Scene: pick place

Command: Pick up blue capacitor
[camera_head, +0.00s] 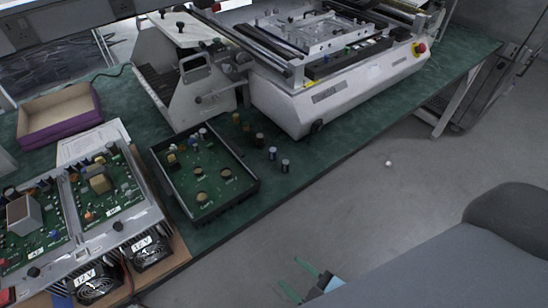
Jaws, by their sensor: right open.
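A small blue capacitor (272,154) stands upright on the green table, in a short row of loose parts to the right of the black tray (248,189). Its colour is hard to tell at this size. My right gripper (298,279) shows at the bottom of the head view, with its two green fingers spread apart and nothing between them. It is over the grey floor area, in front of the table edge and well apart from the capacitor. My left gripper is out of view.
Other loose parts stand close by: a dark capacitor (260,140) and a grey-topped one (285,166). A large white machine (310,106) stands behind them. Circuit boards with fans (153,251) lie at the left, near a purple-sided box (62,129).

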